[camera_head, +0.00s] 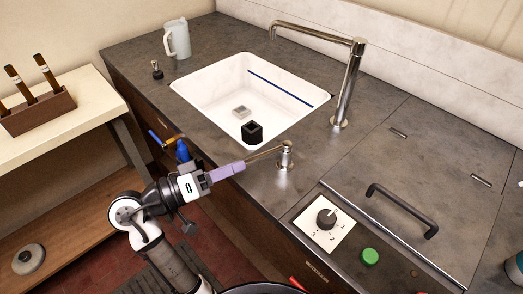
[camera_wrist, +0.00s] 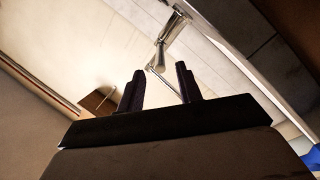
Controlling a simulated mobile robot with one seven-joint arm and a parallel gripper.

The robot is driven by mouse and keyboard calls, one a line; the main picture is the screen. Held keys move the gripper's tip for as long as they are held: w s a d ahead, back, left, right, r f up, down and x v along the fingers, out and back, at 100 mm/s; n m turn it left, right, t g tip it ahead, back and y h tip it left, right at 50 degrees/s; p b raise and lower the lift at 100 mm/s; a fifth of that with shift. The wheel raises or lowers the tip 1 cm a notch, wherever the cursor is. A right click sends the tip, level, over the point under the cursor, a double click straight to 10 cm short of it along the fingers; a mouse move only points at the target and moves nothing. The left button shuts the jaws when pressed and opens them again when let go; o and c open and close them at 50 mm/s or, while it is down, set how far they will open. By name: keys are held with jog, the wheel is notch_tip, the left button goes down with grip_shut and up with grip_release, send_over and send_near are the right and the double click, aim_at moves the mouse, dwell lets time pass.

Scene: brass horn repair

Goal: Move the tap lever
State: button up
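The tap lever (camera_head: 265,153) is a thin metal rod on a short, shiny post (camera_head: 285,157) at the front edge of the counter. It points left, towards my gripper (camera_head: 242,165), whose lilac fingers are close to the rod's free end. In the wrist view the post (camera_wrist: 172,36) is ahead, and the thin lever (camera_wrist: 163,80) runs into the gap between the two dark fingers of my gripper (camera_wrist: 159,76). The fingers are apart, and a gap shows beside the rod. Whether the rod touches either finger, I cannot tell. The tall tap spout (camera_head: 347,85) stands behind the sink.
The white sink (camera_head: 205,85) holds a black box (camera_head: 252,132). A pale mug (camera_head: 177,39) stands at the back left. To the right are a dial (camera_head: 326,218), a green button (camera_head: 370,256) and a dark handle (camera_head: 402,208). A tool rack (camera_head: 37,112) sits at left.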

aim_at(261, 154)
jog(key=p+x, duration=0.1)
jog(key=x, duration=0.6)
jog(key=shift+w+d+p, duration=0.2)
jog(key=shift+d+p, duration=0.05)
jog(key=shift+p, duration=0.1)
jog(key=shift+c, duration=0.4)
grip_shut()
